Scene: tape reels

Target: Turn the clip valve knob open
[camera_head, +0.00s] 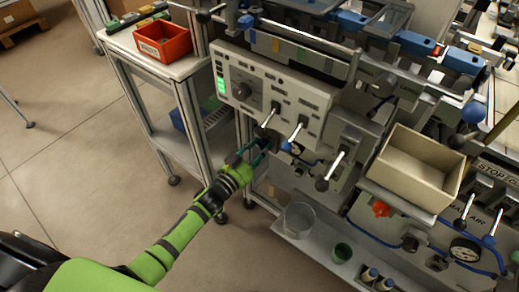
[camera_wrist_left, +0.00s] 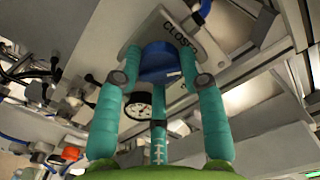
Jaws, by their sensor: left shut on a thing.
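The blue valve knob (camera_wrist_left: 160,62) shows in the wrist view, in front of a pale plate (camera_wrist_left: 172,22) with dark lettering that starts "CLOS". My left gripper (camera_wrist_left: 160,65) has its teal fingers around the knob and is shut on it. In the head view my left gripper (camera_head: 255,150) reaches in from the lower left to just below the front of the grey control panel (camera_head: 308,108). The fingers largely hide the knob there. My right gripper is in neither view.
A round gauge (camera_wrist_left: 135,106) sits close behind the fingers. Levers with dark ball ends (camera_head: 298,131) stick out right of my gripper. A cream bin (camera_head: 412,180) is at the right, and a clear cup (camera_head: 299,219) stands on the lower shelf. Open floor lies to the left.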

